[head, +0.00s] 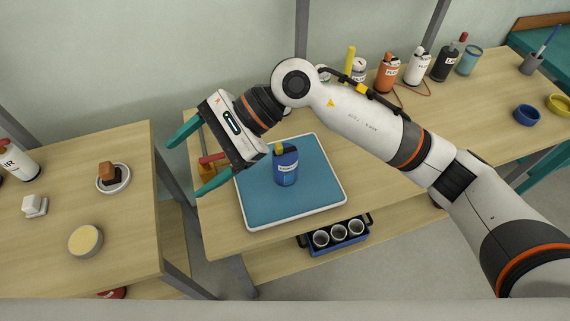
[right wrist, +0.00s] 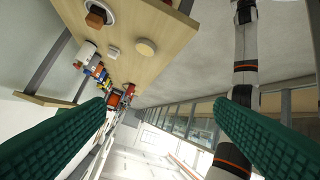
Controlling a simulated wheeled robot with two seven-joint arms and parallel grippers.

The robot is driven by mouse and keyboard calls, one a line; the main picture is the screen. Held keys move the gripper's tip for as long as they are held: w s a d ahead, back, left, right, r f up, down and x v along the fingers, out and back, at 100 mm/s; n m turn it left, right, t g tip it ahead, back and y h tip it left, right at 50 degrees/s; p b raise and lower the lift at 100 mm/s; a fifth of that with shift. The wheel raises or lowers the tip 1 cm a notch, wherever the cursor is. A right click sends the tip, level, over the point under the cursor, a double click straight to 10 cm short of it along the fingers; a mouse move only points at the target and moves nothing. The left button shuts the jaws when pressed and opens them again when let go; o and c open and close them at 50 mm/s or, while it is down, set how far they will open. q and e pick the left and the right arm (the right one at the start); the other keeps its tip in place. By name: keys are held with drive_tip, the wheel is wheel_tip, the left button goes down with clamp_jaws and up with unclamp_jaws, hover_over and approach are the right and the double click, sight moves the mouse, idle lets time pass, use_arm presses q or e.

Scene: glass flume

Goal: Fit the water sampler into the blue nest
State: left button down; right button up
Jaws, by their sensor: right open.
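A dark blue bottle (head: 287,168) with a yellow cap and a pale label stands upright on a blue tray (head: 258,212) with a white rim. Its label is too small to read, so I cannot tell whether it is the water sampler. A blue ring-shaped holder (head: 525,115), which may be the blue nest, sits at the far right of the table and looks empty. My right gripper (head: 184,166) is open and points left, above the table's left edge and left of the bottle. In the right wrist view its green fingers (right wrist: 160,105) are apart with nothing held. My left gripper is out of view.
A yellow ring holder (head: 559,104) sits beside the blue one. Several labelled bottles (head: 418,68) line the back. A red-handled item (head: 212,158) lies partly hidden near my gripper. A blue crate of cups (head: 338,238) is below. The left table (head: 130,220) stands across a gap.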

drive_tip(key=w+d+f+n+t+h, duration=0.3)
drive_tip(key=w+d+f+h, duration=0.2)
drive_tip(key=w+d+h, duration=0.15)
drive_tip(key=t+h, duration=0.2)
drive_tip(key=h, duration=0.2)
hover_over(285, 152)
drive_tip(key=shift+s+r, duration=0.25)
drive_tip(key=shift+r, duration=0.2)
drive_tip(key=shift+w+d+f+h, duration=0.1)
drive_tip(key=shift+d+f+h, duration=0.15)
drive_tip(key=shift+f, duration=0.05)
wheel_tip(285, 152, down, 6)
drive_tip(key=shift+r+p, duration=0.1)
drive_tip(key=shift+p, duration=1.05)
drive_tip(key=f, duration=0.1)
drive_tip(key=f+p, duration=0.1)
drive_tip(key=f, duration=0.1)
drive_tip(key=f+p, duration=0.1)
drive_tip(key=f, duration=0.1)
drive_tip(key=shift+w+a, duration=0.1)
drive_tip(key=shift+a, duration=0.15)
drive_tip(key=shift+f, duration=0.25)
drive_tip(key=c, duration=1.1)
drive_tip(key=shift+r, duration=0.1)
